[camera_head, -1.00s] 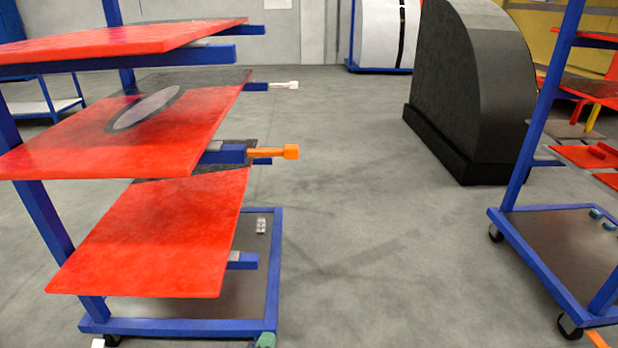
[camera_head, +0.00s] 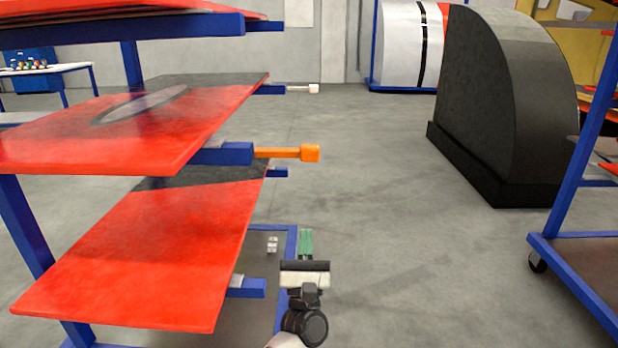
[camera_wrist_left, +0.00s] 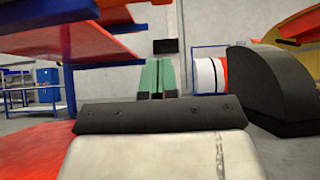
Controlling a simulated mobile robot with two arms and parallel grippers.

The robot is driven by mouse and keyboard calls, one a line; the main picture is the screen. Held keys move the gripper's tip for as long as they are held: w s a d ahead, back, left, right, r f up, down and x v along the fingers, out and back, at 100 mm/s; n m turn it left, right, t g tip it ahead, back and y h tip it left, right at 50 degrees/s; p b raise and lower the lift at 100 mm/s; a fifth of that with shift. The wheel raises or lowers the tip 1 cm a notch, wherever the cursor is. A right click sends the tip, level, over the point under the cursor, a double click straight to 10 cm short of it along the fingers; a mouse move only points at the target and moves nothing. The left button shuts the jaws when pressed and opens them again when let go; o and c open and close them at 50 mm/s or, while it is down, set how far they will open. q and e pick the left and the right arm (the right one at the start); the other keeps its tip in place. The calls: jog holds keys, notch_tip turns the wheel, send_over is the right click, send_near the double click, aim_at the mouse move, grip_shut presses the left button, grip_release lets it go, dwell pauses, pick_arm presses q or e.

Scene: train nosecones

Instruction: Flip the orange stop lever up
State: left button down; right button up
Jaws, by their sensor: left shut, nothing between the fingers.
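The orange stop lever (camera_head: 290,153) sticks out level to the right from the end of a blue rack bar (camera_head: 222,154), at the edge of the middle red panel (camera_head: 120,135). My left gripper (camera_head: 306,243) has green fingers, closed together and empty. In the head view it shows below the lever and slightly right of it, apart from it. In the left wrist view the green fingers (camera_wrist_left: 158,77) point ahead past the rack's edge. I cannot make out the orange lever in the wrist view. My right gripper is not in view.
A white lever (camera_head: 300,89) sits on a farther bar. A lower red panel (camera_head: 140,255) and blue bar end (camera_head: 247,287) lie left of my left arm. A black nosecone (camera_head: 500,105) and another blue rack (camera_head: 575,200) stand right. Grey floor (camera_head: 400,200) between is clear.

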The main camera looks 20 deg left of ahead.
aim_at(287, 153)
pick_arm(q)
jog(key=s+r+x, duration=0.1)
jog(key=r+x, duration=0.1)
jog(key=x, duration=1)
jog(key=shift+d+r+p, duration=0.2)
jog(key=shift+r+p, duration=0.05)
jog(key=shift+p, duration=0.2)
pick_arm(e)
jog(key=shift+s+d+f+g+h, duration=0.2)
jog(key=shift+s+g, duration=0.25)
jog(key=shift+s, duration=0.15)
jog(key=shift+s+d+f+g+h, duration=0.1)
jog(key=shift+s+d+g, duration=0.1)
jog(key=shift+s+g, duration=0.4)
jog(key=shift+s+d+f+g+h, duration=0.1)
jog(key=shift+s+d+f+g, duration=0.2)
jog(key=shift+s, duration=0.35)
pick_arm(q)
jog(key=shift+s+a, duration=0.1)
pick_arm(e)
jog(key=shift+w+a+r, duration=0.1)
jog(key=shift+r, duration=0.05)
